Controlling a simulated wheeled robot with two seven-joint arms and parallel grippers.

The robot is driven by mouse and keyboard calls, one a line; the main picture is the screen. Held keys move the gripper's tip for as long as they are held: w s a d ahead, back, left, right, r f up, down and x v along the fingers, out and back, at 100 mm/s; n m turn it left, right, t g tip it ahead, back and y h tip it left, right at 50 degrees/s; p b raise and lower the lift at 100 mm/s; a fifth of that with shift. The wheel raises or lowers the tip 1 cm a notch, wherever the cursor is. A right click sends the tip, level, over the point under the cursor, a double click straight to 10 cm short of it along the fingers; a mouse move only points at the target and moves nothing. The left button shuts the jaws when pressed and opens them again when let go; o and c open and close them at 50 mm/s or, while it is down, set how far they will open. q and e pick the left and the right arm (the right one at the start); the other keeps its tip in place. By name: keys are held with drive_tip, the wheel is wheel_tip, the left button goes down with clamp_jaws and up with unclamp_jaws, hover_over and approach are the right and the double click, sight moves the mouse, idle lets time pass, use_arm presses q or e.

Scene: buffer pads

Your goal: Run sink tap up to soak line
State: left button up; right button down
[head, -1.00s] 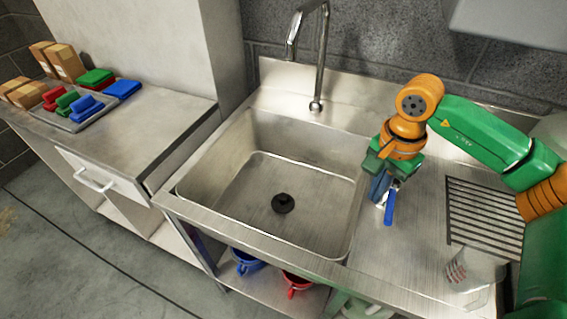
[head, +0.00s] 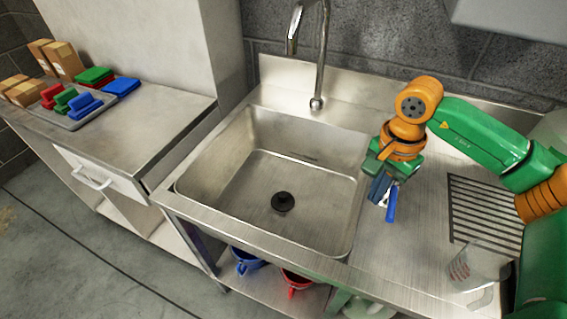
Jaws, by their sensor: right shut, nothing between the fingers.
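The steel sink (head: 225,165) is in the middle of the head view, with a black plug (head: 283,202) over its drain. The curved tap (head: 322,60) rises behind the basin, and no stream shows below its spout. I cannot make out a water surface or be sure of a soak line. A blue lever (head: 391,206) stands on the deck right of the basin. My right gripper (head: 379,190) points down right beside the lever, shut and empty. Whether it touches the lever is unclear. My left gripper is out of view.
A ribbed drainer (head: 485,212) and a clear measuring jug (head: 474,268) lie to the right. The left counter (head: 135,112) holds a tray of coloured pads and cardboard boxes. Blue (head: 245,262) and red (head: 295,281) containers sit on the shelf below. The space over the basin is free.

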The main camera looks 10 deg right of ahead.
wheel_tip(320, 180, down, 2)
drive_tip(key=shift+b, duration=0.45)
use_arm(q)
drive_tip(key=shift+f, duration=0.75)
use_arm(e)
drive_tip(key=shift+r, duration=0.1)
drive_tip(key=shift+s+d, duration=0.5)
drive_tip(key=shift+s, duration=0.15)
drive_tip(key=shift+s+d, duration=0.2)
drive_tip(key=shift+s, duration=0.05)
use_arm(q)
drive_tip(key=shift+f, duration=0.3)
use_arm(e)
drive_tip(key=shift+d, duration=0.1)
